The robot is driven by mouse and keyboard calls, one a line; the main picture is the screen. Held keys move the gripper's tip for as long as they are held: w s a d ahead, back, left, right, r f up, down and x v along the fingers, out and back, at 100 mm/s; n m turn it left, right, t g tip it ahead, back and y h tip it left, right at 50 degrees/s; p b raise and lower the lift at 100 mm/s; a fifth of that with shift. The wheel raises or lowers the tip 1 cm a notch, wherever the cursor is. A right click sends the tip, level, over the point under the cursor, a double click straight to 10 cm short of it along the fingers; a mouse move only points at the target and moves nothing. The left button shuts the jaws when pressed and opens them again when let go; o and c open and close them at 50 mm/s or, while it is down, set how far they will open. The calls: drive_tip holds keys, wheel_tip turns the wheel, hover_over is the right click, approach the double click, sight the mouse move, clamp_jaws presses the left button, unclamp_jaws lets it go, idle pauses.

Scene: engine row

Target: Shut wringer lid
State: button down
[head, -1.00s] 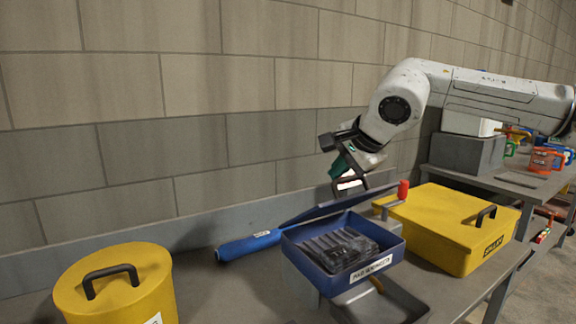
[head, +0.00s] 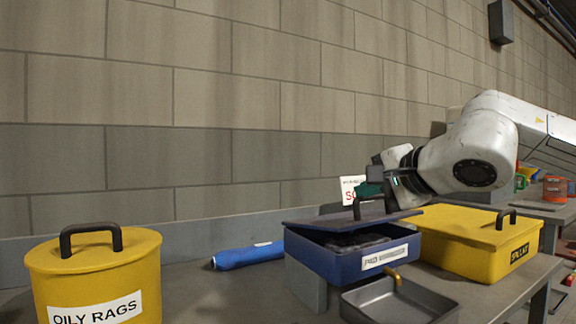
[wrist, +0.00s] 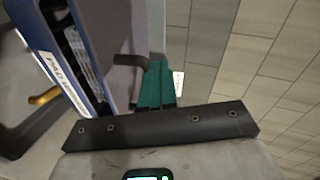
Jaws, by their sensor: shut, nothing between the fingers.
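The blue pad wringer box (head: 350,262) stands on the bench with a white label on its front. Its dark lid (head: 320,221) is hinged partly open, tilted low over the box, with a dark gap at the front showing the ribbed inside. The lid has a dark bar handle (head: 357,207). My gripper (head: 378,190) is shut and empty above the lid, close to the handle. In the wrist view, its teal fingertips (wrist: 157,82) are together over the lid (wrist: 121,65), beside the handle (wrist: 130,61). I cannot tell whether they touch the lid.
A yellow oily rags bin (head: 95,275) stands at the left, and a yellow lidded box (head: 470,240) is right of the wringer. A grey tray (head: 400,303) sits in front, a blue cylinder (head: 247,256) lies behind left. The wall is close behind the bench.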

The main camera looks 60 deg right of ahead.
drive_tip(key=shift+s+a+f+b, duration=0.1)
drive_tip(key=shift+s+f+b, duration=0.05)
drive_tip(key=shift+f+b, duration=0.45)
drive_tip(key=shift+s+f+b, duration=0.15)
drive_tip(key=shift+f+b, duration=0.3)
drive_tip(key=shift+f, duration=0.1)
drive_tip(key=b, duration=0.1)
drive_tip(key=f+b, duration=0.1)
drive_tip(key=b, duration=0.1)
drive_tip(key=shift+s+a+f, duration=0.2)
drive_tip(key=shift+s+f, duration=0.05)
drive_tip(key=shift+s, duration=0.05)
drive_tip(key=shift+f, duration=0.15)
wheel_tip(320, 180, up, 5)
drive_tip(key=p, duration=0.2)
hover_over(373, 223)
drive_tip(key=s+a, duration=0.1)
drive_tip(key=a, duration=0.1)
drive_tip(key=f+p+v, duration=0.2)
drive_tip(key=v, duration=0.6)
drive_tip(key=shift+s+a+r+t, duration=0.2)
drive_tip(key=shift+s+a+t, duration=0.1)
drive_tip(key=shift+s, duration=0.35)
